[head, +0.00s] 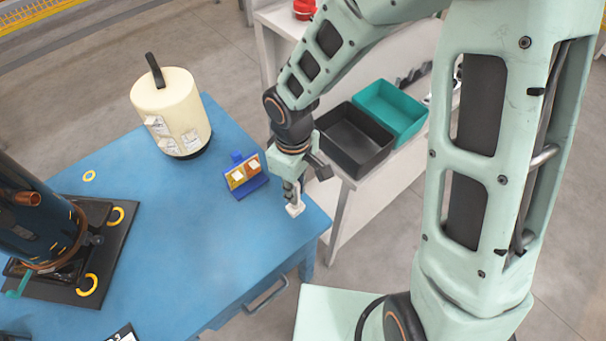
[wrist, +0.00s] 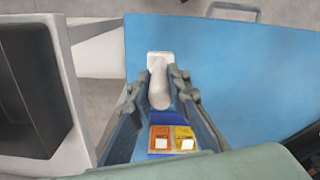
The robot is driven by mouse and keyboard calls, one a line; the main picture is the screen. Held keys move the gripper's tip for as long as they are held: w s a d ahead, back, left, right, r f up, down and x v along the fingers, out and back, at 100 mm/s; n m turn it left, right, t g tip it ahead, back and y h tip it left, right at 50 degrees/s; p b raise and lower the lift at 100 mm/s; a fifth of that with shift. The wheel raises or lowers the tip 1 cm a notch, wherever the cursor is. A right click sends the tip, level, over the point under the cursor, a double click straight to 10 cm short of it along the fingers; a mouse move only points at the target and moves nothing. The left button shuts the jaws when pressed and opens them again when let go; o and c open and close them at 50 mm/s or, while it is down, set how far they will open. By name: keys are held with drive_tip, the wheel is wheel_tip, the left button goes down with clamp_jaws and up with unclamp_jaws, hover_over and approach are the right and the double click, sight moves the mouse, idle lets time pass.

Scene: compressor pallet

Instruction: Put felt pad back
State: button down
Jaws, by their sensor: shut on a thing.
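My gripper (head: 291,190) points down over the right corner of the blue table and is shut on a white piece (head: 295,210). In the wrist view the piece (wrist: 160,85) shows a rounded upright grip between my fingers and a flat, squarish foot at its far end. It may be the felt pad; I cannot tell for sure, nor whether its foot touches the table. A small blue stand (head: 252,187) with an orange and a yellow panel, each bearing a white square, is left of my gripper. It also shows in the wrist view, nearer the camera (wrist: 171,154).
A cream canister (head: 172,110) stands at the back of the blue table (head: 185,235). A dark machine on a black plate (head: 118,262) is at left. Black (head: 355,145) and teal (head: 392,108) bins sit on a pale bench behind my arm.

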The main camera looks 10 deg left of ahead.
sight(301, 201)
drive_tip(key=shift+w+d+f, duration=0.25)
drive_tip(key=shift+w+f, duration=0.2)
drive_tip(key=shift+f, duration=0.15)
drive_tip(key=f, duration=0.4)
drive_tip(key=shift+w+d, duration=0.2)
drive_tip(key=shift+w, duration=0.15)
drive_tip(key=c, duration=1.8)
unclamp_jaws()
wheel_tip(301, 201, up, 12)
drive_tip(key=shift+p, duration=0.7)
drive_tip(key=shift+w, duration=0.1)
